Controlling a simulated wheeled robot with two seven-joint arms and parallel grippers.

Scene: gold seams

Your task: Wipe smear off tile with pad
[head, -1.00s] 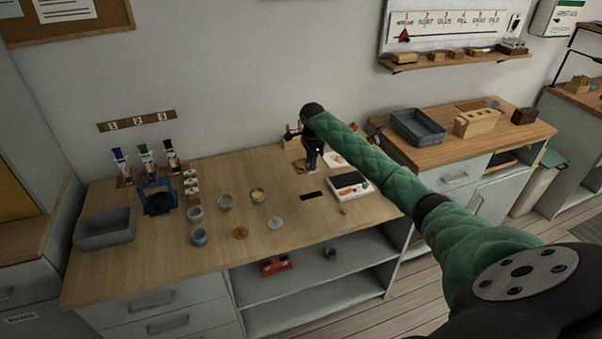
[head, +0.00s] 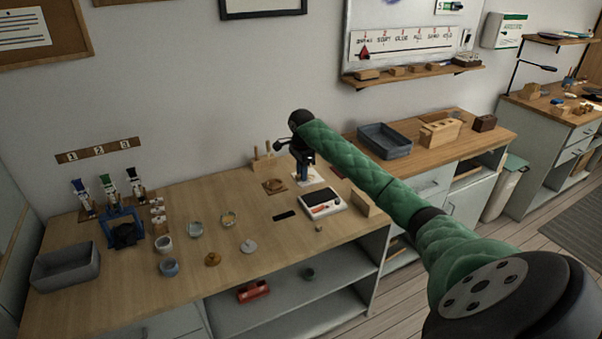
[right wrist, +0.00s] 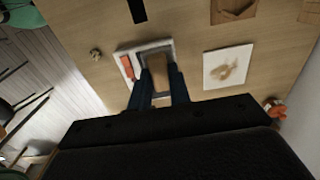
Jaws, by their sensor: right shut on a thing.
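The tile (right wrist: 228,67) is a white square on the worktop with a brownish smear (right wrist: 228,70) near its middle. It also shows in the head view (head: 316,178), partly behind my right gripper (head: 303,176). In the right wrist view my right gripper (right wrist: 160,85) has blue fingers shut on a brown block-like pad (right wrist: 161,74). The pad appears in front of the grey-and-white tray; its contact with anything below cannot be told. My left gripper is not in view.
A white tray with a red item (head: 322,204) lies close to the tile, with a wooden block (head: 363,203) at its right. A brown board (head: 274,186) and a dark strip (head: 284,215) lie left of the tile. Cups and a grey bin (head: 66,268) stand farther left.

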